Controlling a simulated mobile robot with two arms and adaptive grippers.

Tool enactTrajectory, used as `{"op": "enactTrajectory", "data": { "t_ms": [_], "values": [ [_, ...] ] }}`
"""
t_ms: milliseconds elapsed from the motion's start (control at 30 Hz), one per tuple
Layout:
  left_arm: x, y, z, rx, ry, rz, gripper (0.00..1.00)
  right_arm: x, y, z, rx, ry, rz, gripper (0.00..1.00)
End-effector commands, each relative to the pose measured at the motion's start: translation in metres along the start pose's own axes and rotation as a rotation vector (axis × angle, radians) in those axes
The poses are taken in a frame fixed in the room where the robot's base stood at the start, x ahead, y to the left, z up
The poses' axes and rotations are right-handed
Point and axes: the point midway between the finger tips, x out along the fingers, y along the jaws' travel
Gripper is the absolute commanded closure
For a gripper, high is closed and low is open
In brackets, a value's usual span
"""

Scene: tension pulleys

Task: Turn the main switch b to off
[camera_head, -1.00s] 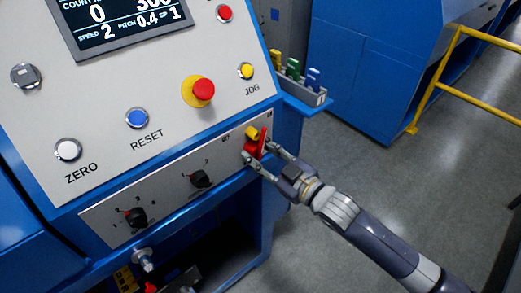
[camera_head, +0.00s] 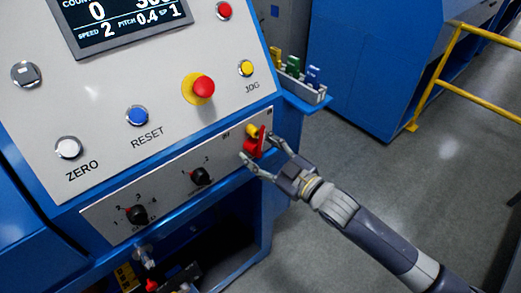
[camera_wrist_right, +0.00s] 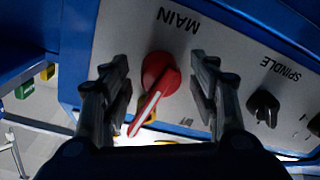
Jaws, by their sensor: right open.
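The main switch is a red rotary handle (camera_head: 253,146) on a yellow base, at the right end of the lower grey panel. In the right wrist view the red handle (camera_wrist_right: 159,77) sits under the upside-down word MAIN, its pale-edged lever slanting down to the left. My right gripper (camera_head: 258,149) is open, with one finger on each side of the handle. In the wrist view the gripper (camera_wrist_right: 158,66) shows a gap between both fingers and the red knob. Part of the yellow base is hidden. My left gripper is not in view.
Black selector knobs (camera_head: 200,176) (camera_head: 136,214) sit left of the switch on the same panel. Above are a red emergency button (camera_head: 203,87) and other push buttons. A small tray (camera_head: 302,88) with coloured pieces juts out at the right. The floor right of the machine is open.

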Motion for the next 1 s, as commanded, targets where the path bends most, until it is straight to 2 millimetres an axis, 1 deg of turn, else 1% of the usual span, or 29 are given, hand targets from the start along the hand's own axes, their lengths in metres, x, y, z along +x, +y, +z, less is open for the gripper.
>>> {"op": "enactTrajectory", "data": {
  "t_ms": [133, 233, 367, 500, 700, 833, 1000],
  "values": [
    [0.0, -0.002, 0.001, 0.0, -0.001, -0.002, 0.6, -0.004, 0.0, 0.001, 0.001, -0.002, 0.0, 0.45],
    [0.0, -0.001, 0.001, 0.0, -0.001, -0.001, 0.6, -0.015, -0.001, 0.002, 0.002, -0.002, -0.001, 0.45],
    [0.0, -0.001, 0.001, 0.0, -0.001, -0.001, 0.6, -0.039, -0.001, 0.002, 0.001, -0.004, -0.002, 0.45],
    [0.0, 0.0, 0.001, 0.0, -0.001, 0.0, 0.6, -0.068, -0.001, 0.002, 0.0, -0.004, -0.002, 0.45],
    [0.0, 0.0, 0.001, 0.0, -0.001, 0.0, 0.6, -0.1, -0.001, 0.002, 0.002, -0.004, -0.002, 0.45],
    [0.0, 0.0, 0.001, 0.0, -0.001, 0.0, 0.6, -0.112, -0.001, 0.001, 0.002, -0.002, 0.0, 0.45],
    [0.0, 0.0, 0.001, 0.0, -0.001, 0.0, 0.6, -0.119, 0.0, 0.0, 0.001, -0.001, -0.001, 0.45]
  ]
}}
